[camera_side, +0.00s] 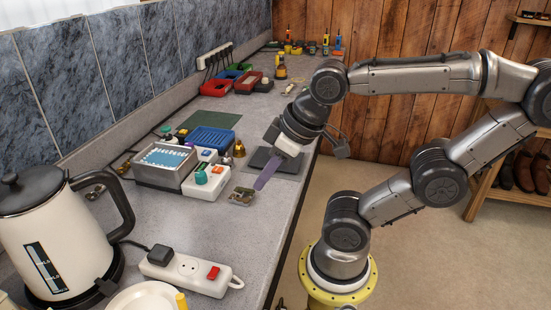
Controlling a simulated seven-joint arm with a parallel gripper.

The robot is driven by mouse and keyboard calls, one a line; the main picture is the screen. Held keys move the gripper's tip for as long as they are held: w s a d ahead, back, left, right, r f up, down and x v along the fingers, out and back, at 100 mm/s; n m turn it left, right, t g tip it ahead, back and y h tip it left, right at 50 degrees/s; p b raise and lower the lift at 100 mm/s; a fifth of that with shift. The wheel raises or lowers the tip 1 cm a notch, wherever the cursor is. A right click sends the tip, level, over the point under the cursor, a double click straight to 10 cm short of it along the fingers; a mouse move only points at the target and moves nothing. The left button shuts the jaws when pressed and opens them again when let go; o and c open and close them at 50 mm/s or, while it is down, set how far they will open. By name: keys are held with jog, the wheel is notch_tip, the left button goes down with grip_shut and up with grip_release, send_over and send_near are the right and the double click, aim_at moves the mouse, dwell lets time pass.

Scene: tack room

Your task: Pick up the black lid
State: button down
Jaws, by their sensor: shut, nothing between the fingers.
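A flat, dark, squarish piece that looks like the black lid (259,159) lies on the grey worktop near its right edge. My gripper's white body hides part of the dark piece's right side. I cannot tell the exact height of the fingertips above the worktop.
A white kettle (60,240) and power strip (190,271) are nearer. Colored bins (216,88) stand farther back.

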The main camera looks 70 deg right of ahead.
jog(key=c, duration=1.6)
grip_release()
jog(key=shift+c, duration=2.4)
grip_release()
